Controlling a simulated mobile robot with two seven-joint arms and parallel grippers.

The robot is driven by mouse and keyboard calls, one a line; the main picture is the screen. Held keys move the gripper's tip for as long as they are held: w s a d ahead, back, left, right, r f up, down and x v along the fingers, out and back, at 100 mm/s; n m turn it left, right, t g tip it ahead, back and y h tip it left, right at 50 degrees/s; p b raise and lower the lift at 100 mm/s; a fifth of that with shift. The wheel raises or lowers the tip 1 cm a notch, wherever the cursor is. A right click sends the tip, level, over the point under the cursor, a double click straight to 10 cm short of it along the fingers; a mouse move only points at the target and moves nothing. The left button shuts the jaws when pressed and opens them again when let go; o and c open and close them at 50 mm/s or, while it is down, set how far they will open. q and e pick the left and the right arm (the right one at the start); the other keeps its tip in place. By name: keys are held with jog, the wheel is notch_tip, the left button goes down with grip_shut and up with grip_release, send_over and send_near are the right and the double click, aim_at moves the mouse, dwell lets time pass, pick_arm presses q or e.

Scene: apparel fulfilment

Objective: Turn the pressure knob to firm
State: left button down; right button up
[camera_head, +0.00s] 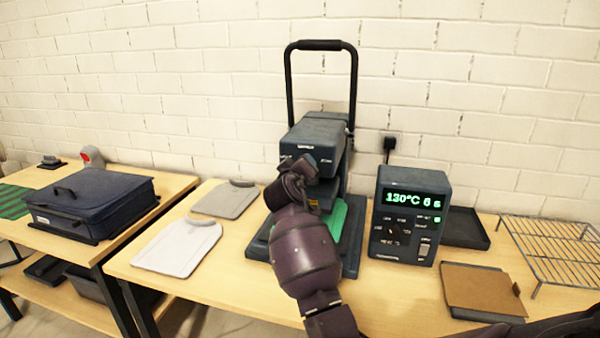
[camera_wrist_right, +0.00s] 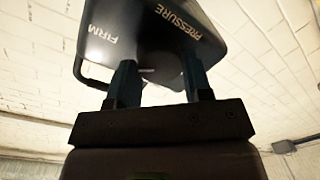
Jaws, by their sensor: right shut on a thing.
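The heat press (camera_head: 318,135) stands at the middle of the table, with a tall black handle loop above it. My right gripper (camera_head: 308,168) is at the front of its head and covers the pressure knob in the head view. In the right wrist view, the press front (camera_wrist_right: 150,35) shows the words FIRM and PRESSURE. My right gripper's fingers (camera_wrist_right: 158,78) reach up to this face, shut on the knob between them. The knob is mostly hidden, so its setting cannot be told. My left gripper is not in view.
A control box (camera_head: 408,215) reading 130°C 6 s stands right of the press. A brown board (camera_head: 483,288) and a wire rack (camera_head: 550,248) lie farther right. Pale boards (camera_head: 178,246) lie left, and a dark blue case (camera_head: 90,203) sits on the left table.

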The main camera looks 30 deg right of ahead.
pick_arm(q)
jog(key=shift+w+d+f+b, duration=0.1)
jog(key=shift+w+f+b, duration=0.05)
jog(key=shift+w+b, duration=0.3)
pick_arm(e)
jog(key=shift+f+m, duration=0.2)
jog(key=shift+m, duration=1)
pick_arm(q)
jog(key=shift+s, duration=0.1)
pick_arm(e)
jog(key=shift+r, duration=0.1)
jog(key=o, duration=0.9)
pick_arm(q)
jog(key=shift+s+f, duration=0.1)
pick_arm(e)
jog(key=shift+r, duration=0.1)
jog(key=shift+s, duration=0.1)
